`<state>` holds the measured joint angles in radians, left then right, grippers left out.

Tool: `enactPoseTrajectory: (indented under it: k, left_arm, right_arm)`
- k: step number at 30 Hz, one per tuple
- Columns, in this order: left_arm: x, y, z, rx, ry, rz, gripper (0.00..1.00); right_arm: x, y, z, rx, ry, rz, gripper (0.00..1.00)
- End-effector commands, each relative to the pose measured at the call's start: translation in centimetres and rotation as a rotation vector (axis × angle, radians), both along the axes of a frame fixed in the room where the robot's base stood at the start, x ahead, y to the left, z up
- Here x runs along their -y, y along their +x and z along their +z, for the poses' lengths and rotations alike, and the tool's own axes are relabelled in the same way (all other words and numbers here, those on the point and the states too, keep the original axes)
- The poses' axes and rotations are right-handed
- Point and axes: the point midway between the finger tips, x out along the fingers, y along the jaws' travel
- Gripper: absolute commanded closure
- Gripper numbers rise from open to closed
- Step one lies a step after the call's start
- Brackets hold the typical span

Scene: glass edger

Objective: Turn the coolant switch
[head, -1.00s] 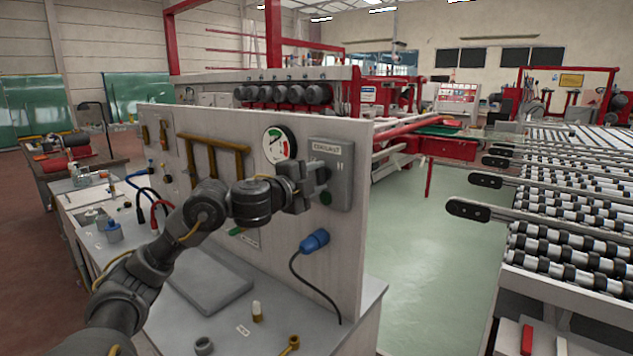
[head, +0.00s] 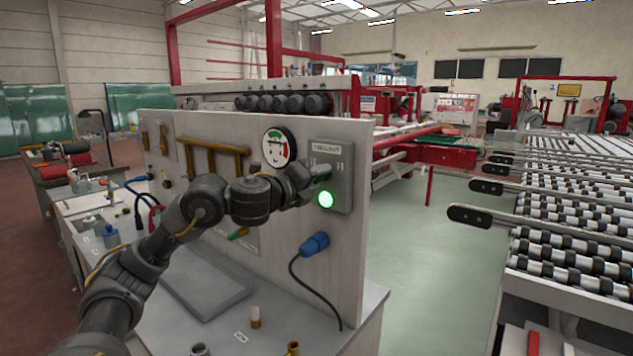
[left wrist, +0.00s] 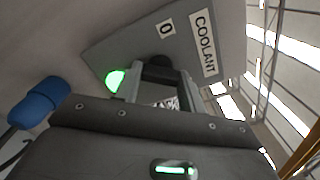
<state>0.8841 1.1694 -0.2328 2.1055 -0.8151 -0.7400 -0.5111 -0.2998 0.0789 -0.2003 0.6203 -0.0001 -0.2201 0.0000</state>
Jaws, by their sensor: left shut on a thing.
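The grey coolant switch box (head: 344,158) is mounted on the right end of the upright panel, and its COOLANT label also shows in the left wrist view (left wrist: 203,42). A round green lamp (head: 326,200) at its lower part is lit, seen too in the left wrist view (left wrist: 115,80). My left gripper (head: 318,172) is at the box front, shut on the dark switch knob (left wrist: 158,72). The fingers hide much of the knob. A "0" mark shows above the knob in the left wrist view. My right gripper is not in view.
Around the box are a round gauge (head: 279,147), a bronze-coloured pipe frame (head: 213,160) and a blue plug (head: 314,244) with a dark cable. The bench top (head: 290,325) below holds small parts. A roller conveyor (head: 570,225) stands right, beyond open green floor (head: 430,250).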

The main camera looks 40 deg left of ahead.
Motion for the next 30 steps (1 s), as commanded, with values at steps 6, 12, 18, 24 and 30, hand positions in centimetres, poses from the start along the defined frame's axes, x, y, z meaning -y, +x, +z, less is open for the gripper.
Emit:
enactPoseTrajectory:
  k: [6,12,18,24,30]
  left_arm:
    - [0.03,0.02,-0.15,-0.003,0.053,-0.001,0.83]
    - [0.04,0.02,-0.16,-0.005,0.068,-0.001,0.83]
    - [0.04,0.02,-0.17,-0.005,0.068,-0.001,0.83]
    - [0.04,0.02,-0.14,-0.005,0.067,-0.001,0.46]
    - [0.03,0.01,-0.08,-0.003,0.066,-0.001,0.38]
  right_arm:
    - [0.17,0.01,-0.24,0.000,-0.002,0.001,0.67]
    - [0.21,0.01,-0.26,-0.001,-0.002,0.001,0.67]
    - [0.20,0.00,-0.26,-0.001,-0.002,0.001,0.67]
    - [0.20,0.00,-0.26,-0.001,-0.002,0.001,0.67]
    - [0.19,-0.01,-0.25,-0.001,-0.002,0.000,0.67]
